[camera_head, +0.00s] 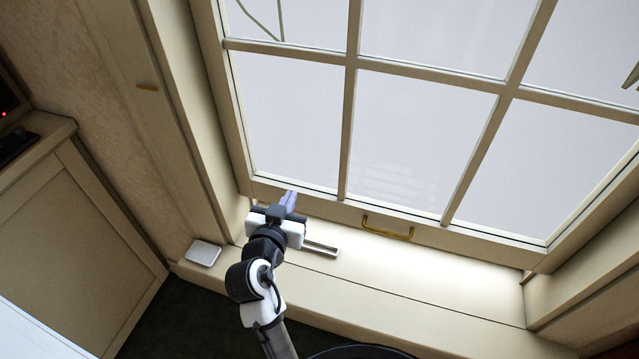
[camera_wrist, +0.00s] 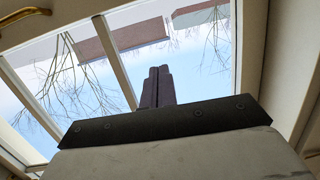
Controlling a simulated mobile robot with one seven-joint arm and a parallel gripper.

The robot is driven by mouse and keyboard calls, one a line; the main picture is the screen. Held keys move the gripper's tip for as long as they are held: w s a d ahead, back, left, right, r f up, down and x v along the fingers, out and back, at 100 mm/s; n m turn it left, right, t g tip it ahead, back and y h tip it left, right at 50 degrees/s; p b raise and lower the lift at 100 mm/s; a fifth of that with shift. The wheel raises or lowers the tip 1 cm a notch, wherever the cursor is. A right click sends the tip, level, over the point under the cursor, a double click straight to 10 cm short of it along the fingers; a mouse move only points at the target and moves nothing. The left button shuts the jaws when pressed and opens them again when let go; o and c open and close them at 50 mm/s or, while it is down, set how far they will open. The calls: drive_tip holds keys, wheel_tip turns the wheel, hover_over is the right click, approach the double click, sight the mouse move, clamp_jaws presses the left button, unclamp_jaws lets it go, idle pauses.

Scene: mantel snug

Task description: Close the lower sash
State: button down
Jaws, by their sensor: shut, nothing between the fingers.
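The lower sash (camera_head: 395,228) is a cream wooden frame with several glass panes, and its bottom rail stands above the sill with a gap beneath it. A brass pull handle (camera_head: 387,228) is fixed to the middle of the bottom rail. A brass handle (camera_wrist: 25,14) shows there at the upper left. Whether the fingers touch the sash is unclear.
The sill (camera_head: 400,275) is mostly clear. A short metal bar (camera_head: 321,249) lies on it beside my gripper. A white square object (camera_head: 203,252) sits at its left end. A cabinet (camera_head: 75,225) stands at the left. The window jambs bound both sides.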

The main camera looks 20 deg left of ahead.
drive_tip(key=d+f+h, duration=0.1)
drive_tip(key=d+f, duration=0.1)
drive_tip(key=p, duration=0.3)
hover_over(318, 189)
drive_tip(key=f+v, duration=0.1)
drive_tip(key=v, duration=0.3)
drive_tip(key=shift+w+a+f+m, duration=0.15)
drive_tip(key=shift+f+m, duration=0.15)
drive_tip(key=shift+f, duration=0.5)
wheel_tip(318, 189, down, 4)
drive_tip(key=shift+w+r+p, duration=0.15)
drive_tip(key=shift+r+p, duration=0.05)
drive_tip(key=shift+p, duration=0.15)
drive_tip(key=shift+f, duration=0.45)
